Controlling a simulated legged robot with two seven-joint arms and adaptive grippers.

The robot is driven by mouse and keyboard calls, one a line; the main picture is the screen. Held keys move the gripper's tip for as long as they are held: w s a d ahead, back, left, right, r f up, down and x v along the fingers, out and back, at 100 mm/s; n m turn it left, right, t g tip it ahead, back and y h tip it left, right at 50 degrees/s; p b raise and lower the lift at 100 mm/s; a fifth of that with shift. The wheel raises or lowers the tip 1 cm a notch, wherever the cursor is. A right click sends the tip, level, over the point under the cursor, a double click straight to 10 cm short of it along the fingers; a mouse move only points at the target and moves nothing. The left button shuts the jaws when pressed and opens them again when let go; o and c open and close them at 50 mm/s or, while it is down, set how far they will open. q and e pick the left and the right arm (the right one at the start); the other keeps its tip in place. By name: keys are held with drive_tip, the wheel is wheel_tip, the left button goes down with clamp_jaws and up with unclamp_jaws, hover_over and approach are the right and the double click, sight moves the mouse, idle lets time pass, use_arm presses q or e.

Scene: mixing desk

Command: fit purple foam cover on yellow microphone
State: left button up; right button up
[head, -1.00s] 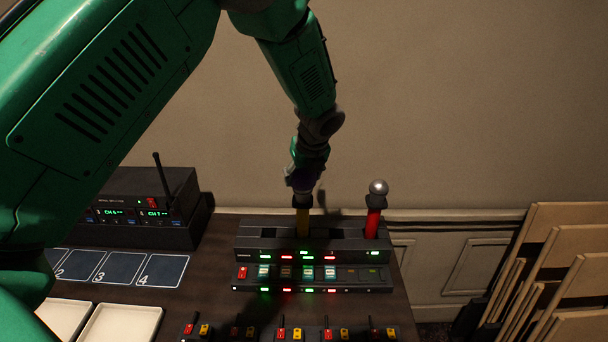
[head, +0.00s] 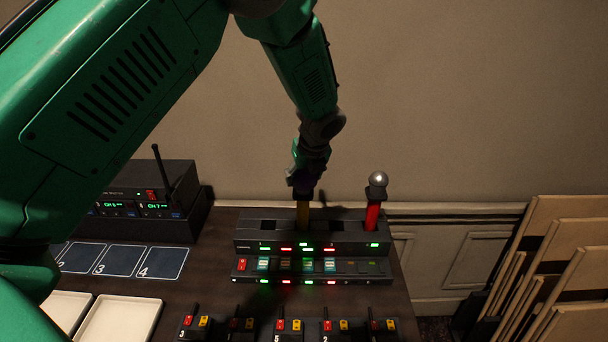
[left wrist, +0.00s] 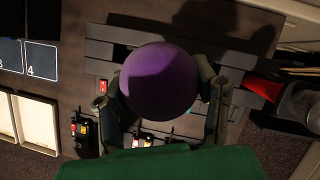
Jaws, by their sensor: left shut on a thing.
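My left gripper (head: 306,188) points down over the charging dock and is shut on the purple foam cover. The cover fills the middle of the left wrist view as a round purple ball (left wrist: 158,82), with a finger on either side. In the head view it is mostly hidden in dark shade between the fingers. The yellow microphone (head: 303,216) stands upright in the dock directly below the gripper. Its head is hidden, so I cannot tell how far the cover sits over it. My right gripper is not in view.
A red microphone (head: 372,215) with a bare silver head stands in the dock (head: 345,245) to the right. A receiver with an antenna (head: 150,205), numbered squares (head: 162,262) and white trays (head: 118,318) are at left. Belt packs (head: 288,328) line the front.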

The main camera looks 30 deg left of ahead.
use_arm(q)
drive_tip(key=shift+d+f, duration=0.25)
drive_tip(key=shift+d, duration=0.4)
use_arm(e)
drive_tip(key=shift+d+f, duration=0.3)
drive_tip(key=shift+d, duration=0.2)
use_arm(q)
drive_tip(key=shift+a, duration=0.15)
drive_tip(key=shift+a+f, duration=0.15)
drive_tip(key=shift+a, duration=0.25)
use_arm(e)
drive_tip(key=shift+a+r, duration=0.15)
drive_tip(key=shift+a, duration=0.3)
use_arm(q)
drive_tip(key=o, duration=0.9)
drive_tip(key=shift+d, duration=0.3)
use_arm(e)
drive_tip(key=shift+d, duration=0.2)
use_arm(q)
drive_tip(key=o, duration=0.4)
drive_tip(key=shift+d, duration=0.1)
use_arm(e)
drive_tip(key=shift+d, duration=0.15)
use_arm(q)
drive_tip(key=shift+a, duration=0.3)
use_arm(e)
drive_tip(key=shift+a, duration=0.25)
